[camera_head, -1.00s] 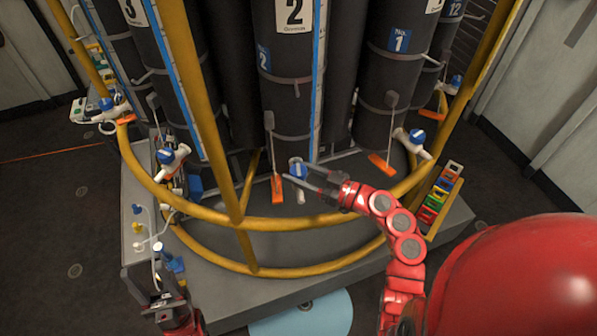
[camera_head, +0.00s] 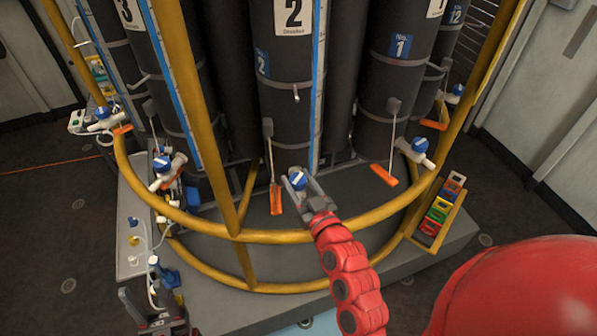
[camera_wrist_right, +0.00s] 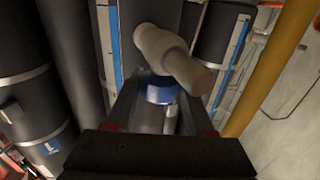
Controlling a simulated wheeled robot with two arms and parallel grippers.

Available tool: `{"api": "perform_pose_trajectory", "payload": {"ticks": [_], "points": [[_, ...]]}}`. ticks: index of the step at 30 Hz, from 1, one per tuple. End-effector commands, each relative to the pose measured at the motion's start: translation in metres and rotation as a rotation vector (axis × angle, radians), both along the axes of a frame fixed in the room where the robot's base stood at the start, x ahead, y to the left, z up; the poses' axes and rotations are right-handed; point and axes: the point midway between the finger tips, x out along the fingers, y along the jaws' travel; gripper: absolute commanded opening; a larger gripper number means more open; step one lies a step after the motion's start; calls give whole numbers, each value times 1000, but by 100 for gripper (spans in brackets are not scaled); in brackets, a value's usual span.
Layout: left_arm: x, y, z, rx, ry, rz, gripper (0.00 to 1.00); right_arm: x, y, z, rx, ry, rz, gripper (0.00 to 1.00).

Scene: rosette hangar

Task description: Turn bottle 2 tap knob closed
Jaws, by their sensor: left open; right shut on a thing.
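Bottle 2 (camera_head: 285,95) is the tall dark cylinder in the middle of the head view, marked with a 2. Its blue tap knob (camera_head: 298,180) sits low at its front. My right gripper (camera_head: 297,184) has its fingers on either side of this knob and is shut on it. In the right wrist view the blue knob (camera_wrist_right: 160,91) lies between the fingertips, with the pale tap body (camera_wrist_right: 172,58) just beyond it. My left gripper (camera_head: 150,308) is at the lower left edge, open and away from the bottles, partly cut off by the frame.
A yellow rail (camera_head: 290,236) curves around the front of the bottles, with my right arm over it. An orange tag (camera_head: 276,199) hangs just left of the knob. Bottle 1 (camera_head: 395,75) stands to the right. A rack of coloured blocks (camera_head: 440,212) is at right.

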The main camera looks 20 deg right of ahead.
Motion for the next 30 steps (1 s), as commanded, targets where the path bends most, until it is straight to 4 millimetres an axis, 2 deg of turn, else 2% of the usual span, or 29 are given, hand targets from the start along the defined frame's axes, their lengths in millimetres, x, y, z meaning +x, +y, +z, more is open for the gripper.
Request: {"api": "perform_pose_trajectory", "payload": {"ticks": [1, 3, 12, 18, 30], "points": [[0, 0, 21, 0, 0, 0, 50, -1, 5, 8, 9, 10, -29, 0], [0, 0, 34, 0, 0, 0, 50, -1, 5, 9, 11, 8, -91, 0], [0, 0, 74, 0, 0, 0, 50, 1, 2, 5, 11, 8, -360, 0], [0, 0, 85, 0, 0, 0, 50, 2, 1, 2, 10, 6, -539, 0], [0, 0, 90, 0, 0, 0, 50, 2, 1, 0, 4, 5, -810, 0]]}}
